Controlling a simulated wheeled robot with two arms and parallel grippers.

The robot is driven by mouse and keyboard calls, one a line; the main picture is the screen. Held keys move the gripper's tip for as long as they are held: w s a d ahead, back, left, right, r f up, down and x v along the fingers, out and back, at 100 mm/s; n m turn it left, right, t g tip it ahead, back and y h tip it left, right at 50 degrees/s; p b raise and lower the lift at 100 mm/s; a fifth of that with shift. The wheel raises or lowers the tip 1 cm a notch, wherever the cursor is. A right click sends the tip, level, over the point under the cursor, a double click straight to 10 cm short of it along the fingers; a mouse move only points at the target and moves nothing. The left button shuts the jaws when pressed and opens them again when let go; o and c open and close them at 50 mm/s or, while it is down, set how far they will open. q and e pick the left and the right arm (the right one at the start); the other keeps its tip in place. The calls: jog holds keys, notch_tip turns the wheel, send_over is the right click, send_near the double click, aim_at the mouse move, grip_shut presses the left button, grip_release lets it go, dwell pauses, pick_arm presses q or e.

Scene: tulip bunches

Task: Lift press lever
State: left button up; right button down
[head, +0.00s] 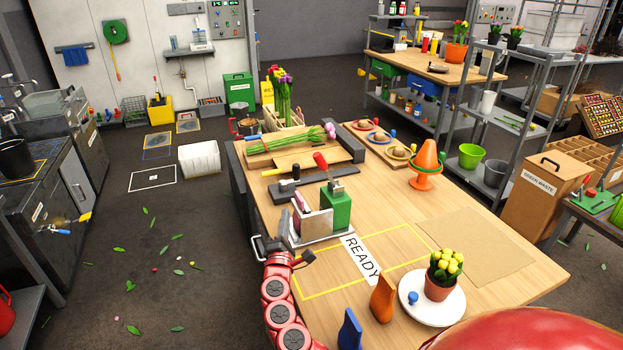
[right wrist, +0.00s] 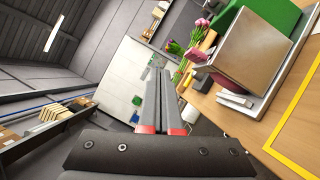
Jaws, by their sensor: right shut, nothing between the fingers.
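The press (head: 335,208) stands on the wooden bench, with a green body and a pale grey block in front. Its lever (head: 321,161) has a red handle, tilted up to the left above the green body. My right gripper (head: 274,244) is at the bench's left edge, left of and below the press, apart from the lever. In the right wrist view its fingers (right wrist: 160,88) are together and empty. The press's green body (right wrist: 284,22) shows there at upper right; I cannot make out the lever. My left gripper is not in view.
Behind the press lie a tray with tulips (head: 300,141) and a dark bar. A yellow-outlined READY area (head: 375,266) is right of my gripper and looks clear.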

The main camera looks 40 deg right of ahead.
aim_at(327, 171)
jog(key=w+d+r+h, duration=0.1)
jog(key=w+d+r, duration=0.1)
jog(key=d, duration=0.4)
jog(key=w+d+r+m+h+p, duration=0.1)
jog(key=w+d+r, duration=0.2)
jog(key=d+r, duration=0.2)
jog(key=shift+w+d+g, duration=0.2)
jog(key=shift+d+g, duration=0.2)
jog(key=shift+d, duration=0.3)
jog(key=shift+p, duration=0.35)
